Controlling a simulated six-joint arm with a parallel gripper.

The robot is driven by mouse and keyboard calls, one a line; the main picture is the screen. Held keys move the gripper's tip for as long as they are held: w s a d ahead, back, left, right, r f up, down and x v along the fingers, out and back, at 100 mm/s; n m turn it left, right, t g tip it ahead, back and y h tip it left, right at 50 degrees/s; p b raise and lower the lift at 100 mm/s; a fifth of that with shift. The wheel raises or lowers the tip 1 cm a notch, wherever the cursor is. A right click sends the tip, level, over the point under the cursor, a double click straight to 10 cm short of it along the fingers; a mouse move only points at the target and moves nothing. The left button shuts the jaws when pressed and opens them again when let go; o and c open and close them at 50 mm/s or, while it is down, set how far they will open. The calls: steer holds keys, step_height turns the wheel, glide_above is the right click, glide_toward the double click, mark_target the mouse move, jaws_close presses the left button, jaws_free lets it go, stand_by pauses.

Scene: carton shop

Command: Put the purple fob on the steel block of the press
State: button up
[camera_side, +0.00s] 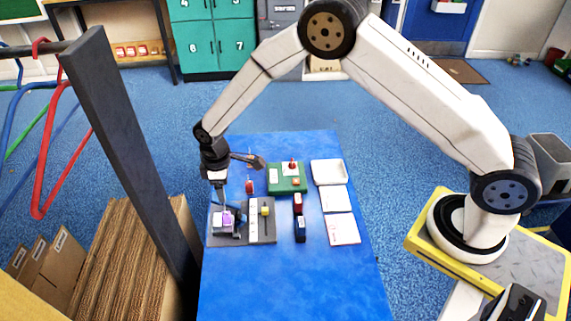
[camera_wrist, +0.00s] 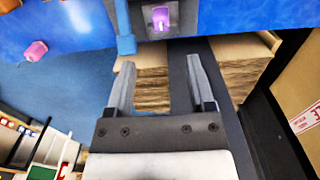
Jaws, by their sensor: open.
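A purple fob (camera_wrist: 161,18) sits on the grey metal part of the press in the wrist view, beyond my fingertips. Purple also shows at the press (camera_side: 222,232) in the side view, small and partly hidden below my gripper. A second pinkish-purple piece (camera_wrist: 36,50) lies near the blue table's edge in the wrist view; I cannot tell what it is. My gripper (camera_wrist: 156,68) is open, with nothing between its fingers. In the side view it hangs above the press end of the table. The contact between the fob and the steel block is too small to make out.
The blue table (camera_side: 290,285) is clear at the front. A green board (camera_side: 275,186), a white tray (camera_side: 328,171), white cards (camera_side: 342,229) and red and dark blue stamps (camera_side: 300,230) stand right of the press. A dark post (camera_side: 135,150) and stacked cartons (camera_side: 130,265) flank the left side.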

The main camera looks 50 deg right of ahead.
steer(key=s+d+r+m+t, duration=0.1)
steer(key=s+d+r+m, duration=0.3)
steer(key=s+d+r, duration=0.5)
steer(key=s+d+r+m, duration=0.2)
steer(key=s, duration=0.4)
steer(key=s+d+r+m+t, duration=0.1)
steer(key=s+d+r+m, duration=0.1)
steer(key=s, duration=0.4)
steer(key=shift+s+d+r+m+t, duration=0.25)
steer(key=shift+d+r+m+t, duration=0.1)
steer(key=shift+d+m, duration=0.15)
